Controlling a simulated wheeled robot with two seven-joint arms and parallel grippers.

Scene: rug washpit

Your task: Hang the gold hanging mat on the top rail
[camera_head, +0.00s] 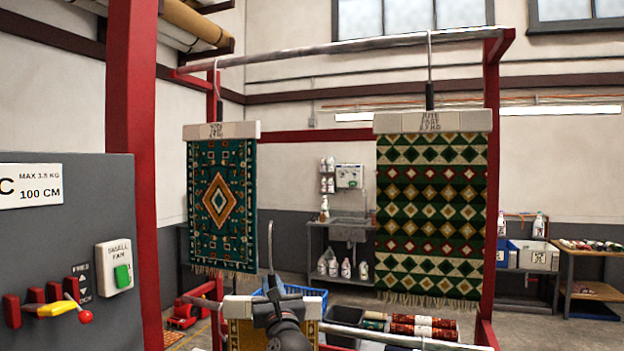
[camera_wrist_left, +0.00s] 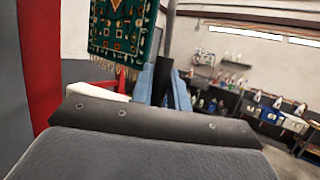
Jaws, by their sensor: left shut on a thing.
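The gold hanging mat (camera_head: 240,335) shows only in part at the bottom of the head view, under its pale header bar (camera_head: 240,306). My right gripper is not in view.
A teal mat (camera_head: 222,205) hangs from the rail at left and a green diamond mat (camera_head: 432,215) at right, with a gap between them. A red post (camera_head: 133,170) and grey control panel (camera_head: 70,240) stand at left. A lower bar (camera_head: 400,340) crosses the bottom.

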